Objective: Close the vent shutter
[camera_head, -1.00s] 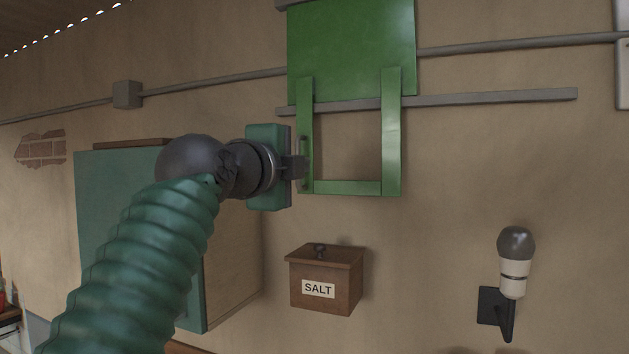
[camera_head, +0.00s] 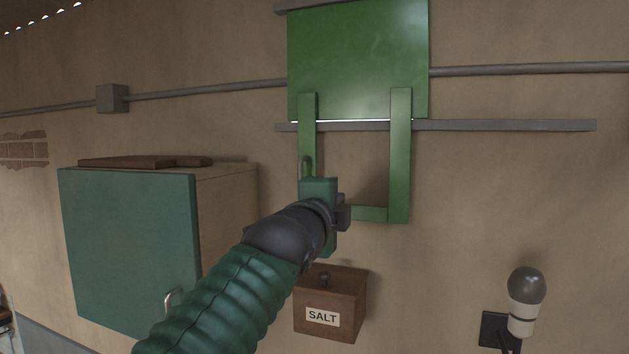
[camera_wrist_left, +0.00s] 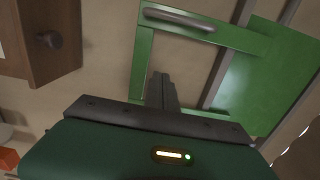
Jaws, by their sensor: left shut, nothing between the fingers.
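The vent shutter is a green panel (camera_head: 357,60) with a green open frame (camera_head: 400,160) below it, on the wall. Bare wall shows through the frame's opening. My left gripper (camera_head: 343,213) is in front of the frame's lower left corner, below the handle, and hides that corner. Its fingers (camera_wrist_left: 162,88) are shut and empty, close to the frame in the wrist view; I cannot tell whether they touch it. My right gripper is not in view.
Grey horizontal rails (camera_head: 500,126) run along the wall by the shutter. A wooden salt box (camera_head: 345,293) hangs just below my gripper. A teal-doored cabinet (camera_head: 130,245) stands left of my arm. A lamp-like fixture (camera_head: 525,290) is at the lower right, with clear wall above it.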

